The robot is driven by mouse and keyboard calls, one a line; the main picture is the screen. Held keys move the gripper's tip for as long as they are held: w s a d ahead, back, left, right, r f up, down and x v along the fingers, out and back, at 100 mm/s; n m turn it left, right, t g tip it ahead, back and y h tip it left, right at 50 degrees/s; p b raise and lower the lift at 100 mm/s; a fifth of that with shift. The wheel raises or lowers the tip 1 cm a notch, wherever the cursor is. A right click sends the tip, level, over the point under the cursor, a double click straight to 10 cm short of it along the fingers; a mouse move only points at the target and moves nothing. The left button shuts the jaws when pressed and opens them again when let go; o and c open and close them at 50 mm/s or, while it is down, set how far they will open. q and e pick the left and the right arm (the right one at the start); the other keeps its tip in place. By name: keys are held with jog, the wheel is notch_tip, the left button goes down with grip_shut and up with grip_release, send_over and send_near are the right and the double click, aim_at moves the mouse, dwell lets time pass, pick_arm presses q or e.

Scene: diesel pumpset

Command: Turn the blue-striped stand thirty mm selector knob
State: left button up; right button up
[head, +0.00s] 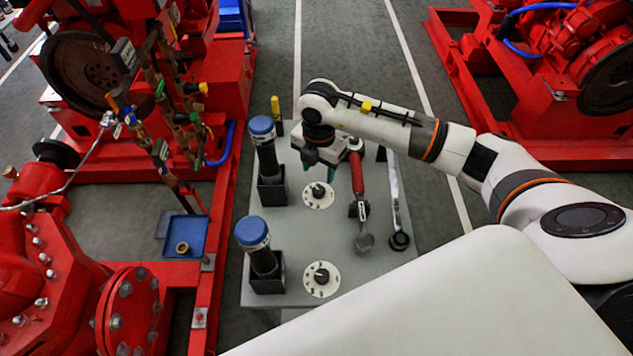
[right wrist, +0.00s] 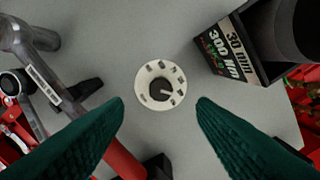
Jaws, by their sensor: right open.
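The selector dial (right wrist: 160,86) is a white disc with dark marks and a dark round knob (right wrist: 158,89) whose pointer aims right and slightly down in the right wrist view. In the head view it is the farther dial (head: 318,196). The black stand (head: 272,190) beside it holds a blue-topped tool (head: 262,130). Its label (right wrist: 233,52) reads 30 mm, 300 Nm; I cannot make out a blue stripe. My right gripper (head: 335,160) is above the dial, also in the wrist view (right wrist: 160,104). It is open, teal fingers either side of the knob, apart from it. My left gripper is out of view.
A second stand (head: 267,282) and dial (head: 322,279) are nearer on the grey table (head: 305,240). A red-handled tool (head: 358,180) and a silver wrench (head: 396,205) lie right of the farther dial. Red machinery (head: 215,250) stands left of the table.

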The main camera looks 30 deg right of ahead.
aim_at(318, 190)
notch_tip(318, 190, down, 4)
jog(key=shift+r, duration=0.15)
notch_tip(318, 190, down, 4)
jog(key=shift+r+p, duration=0.1)
jog(key=shift+p, duration=0.25)
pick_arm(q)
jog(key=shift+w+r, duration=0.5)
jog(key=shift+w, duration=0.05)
pick_arm(e)
jog(key=shift+f, duration=0.4)
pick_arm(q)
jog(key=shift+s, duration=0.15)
pick_arm(e)
jog(key=shift+w, duration=0.1)
jog(key=c, duration=1)
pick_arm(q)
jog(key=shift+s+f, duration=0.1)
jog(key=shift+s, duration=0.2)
